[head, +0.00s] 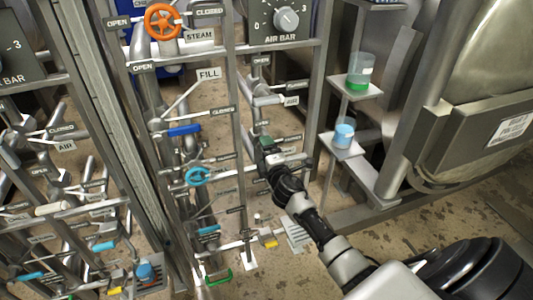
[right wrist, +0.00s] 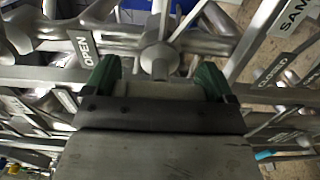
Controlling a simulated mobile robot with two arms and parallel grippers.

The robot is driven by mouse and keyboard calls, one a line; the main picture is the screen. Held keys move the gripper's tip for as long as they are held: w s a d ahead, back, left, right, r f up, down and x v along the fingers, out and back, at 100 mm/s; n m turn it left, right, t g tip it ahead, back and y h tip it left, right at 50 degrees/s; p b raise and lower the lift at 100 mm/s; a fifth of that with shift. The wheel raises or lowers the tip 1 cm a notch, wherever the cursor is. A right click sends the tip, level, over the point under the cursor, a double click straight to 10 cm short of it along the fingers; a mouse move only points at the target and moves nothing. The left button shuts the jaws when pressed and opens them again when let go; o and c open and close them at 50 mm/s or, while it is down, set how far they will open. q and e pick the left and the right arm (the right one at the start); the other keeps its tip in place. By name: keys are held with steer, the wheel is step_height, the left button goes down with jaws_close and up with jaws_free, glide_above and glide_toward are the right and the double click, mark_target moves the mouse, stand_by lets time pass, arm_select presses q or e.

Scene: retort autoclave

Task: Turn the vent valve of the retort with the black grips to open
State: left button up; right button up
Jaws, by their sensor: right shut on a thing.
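My right gripper (head: 265,150) reaches in from the lower right to the pipework of the middle panel, below the air valve. Its green fingers stand either side of a grey metal valve part (right wrist: 160,58) in the right wrist view, where the gripper (right wrist: 158,78) also shows. It is shut on a valve handle, mostly hidden by the fingers and palm. An OPEN plate (right wrist: 85,48) is left of it and a CLOSED plate (right wrist: 272,70) right of it. I cannot make out black grips or a vent label. My left gripper is not in view.
A shelf (head: 346,146) with cups and the large metal vessel (head: 492,60) stand right. Crowded pipes fill the left.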

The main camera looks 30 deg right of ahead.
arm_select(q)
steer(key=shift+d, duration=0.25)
arm_select(e)
steer(key=shift+f, duration=0.1)
steer(key=o, duration=0.7)
steer(key=shift+o, duration=0.2)
steer(key=shift+s, duration=0.2)
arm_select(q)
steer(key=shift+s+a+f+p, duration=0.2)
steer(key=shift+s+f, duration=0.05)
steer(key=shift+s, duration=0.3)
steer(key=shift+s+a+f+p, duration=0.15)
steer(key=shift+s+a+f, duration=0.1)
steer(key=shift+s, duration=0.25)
arm_select(e)
steer(key=v, duration=1)
steer(key=shift+s, duration=0.25)
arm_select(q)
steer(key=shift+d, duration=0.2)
